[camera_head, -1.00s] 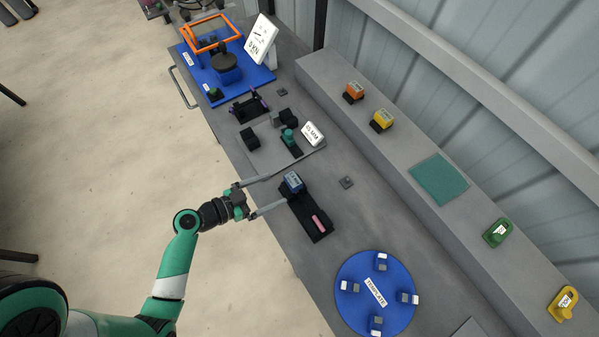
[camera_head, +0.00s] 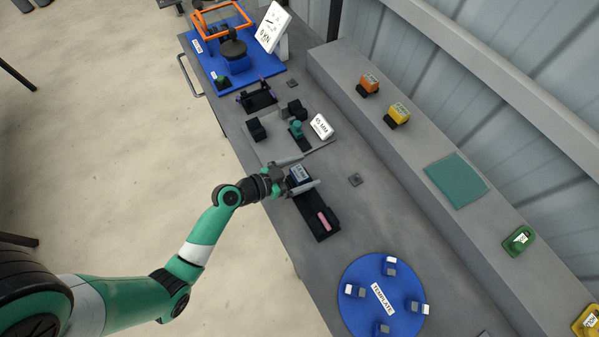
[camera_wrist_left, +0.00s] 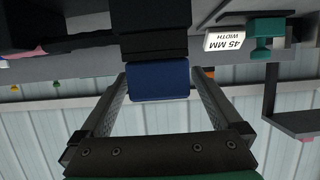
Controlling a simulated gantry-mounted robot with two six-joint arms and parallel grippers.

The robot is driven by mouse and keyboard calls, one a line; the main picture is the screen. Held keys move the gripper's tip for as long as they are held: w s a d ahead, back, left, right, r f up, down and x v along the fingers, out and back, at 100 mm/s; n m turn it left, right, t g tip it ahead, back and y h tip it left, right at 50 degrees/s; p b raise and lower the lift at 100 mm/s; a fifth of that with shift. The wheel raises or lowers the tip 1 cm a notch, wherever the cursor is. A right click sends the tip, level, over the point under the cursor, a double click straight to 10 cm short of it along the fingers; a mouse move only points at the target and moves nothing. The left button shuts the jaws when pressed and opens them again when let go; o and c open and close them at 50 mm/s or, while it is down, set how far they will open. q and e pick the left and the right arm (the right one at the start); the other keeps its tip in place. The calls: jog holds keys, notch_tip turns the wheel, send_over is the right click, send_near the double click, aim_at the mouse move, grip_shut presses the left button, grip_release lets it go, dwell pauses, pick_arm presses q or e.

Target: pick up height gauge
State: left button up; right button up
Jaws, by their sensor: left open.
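A small dark-blue device with a pale label or screen, likely the height gauge (camera_head: 298,174), sits at the far end of a black holder (camera_head: 307,205) on the bench. Its label is too small to read. My left gripper (camera_head: 310,170) is open, with one finger on each side of the device. In the left wrist view the device's blue face (camera_wrist_left: 160,80) lies between the two open fingers, with visible gaps on both sides. My right gripper is not in view.
A pink piece (camera_head: 324,219) lies on the near part of the holder. A plate with black blocks, a teal part (camera_head: 297,129) and a "45 MM WIDTH" sign (camera_head: 321,126) stands just beyond. A blue round template (camera_head: 352,310) is nearer. A raised ledge (camera_head: 415,150) runs along the right.

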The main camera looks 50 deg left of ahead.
aim_at(304, 179)
pick_arm(q)
jog(key=shift+x, duration=0.85)
grip_shut()
jog(key=shift+r, duration=0.1)
notch_tip(304, 179, up, 4)
jog(key=shift+f+p, duration=0.2)
jog(key=shift+p, duration=0.6)
jog(key=s+r, duration=0.1)
jog(key=s+d+r+p, duration=0.1)
jog(key=r, duration=0.1)
jog(key=s+d+r+p, duration=0.1)
jog(key=shift+s+r, duration=0.2)
jog(key=shift+r, duration=0.15)
jog(key=s+d+r+p, duration=0.1)
jog(key=s+d+r, duration=0.3)
jog(key=s, duration=0.4)
jog(key=shift+s+d+r+p, duration=0.3)
jog(key=shift+s+d+p, duration=0.1)
jog(key=shift+d, duration=0.15)
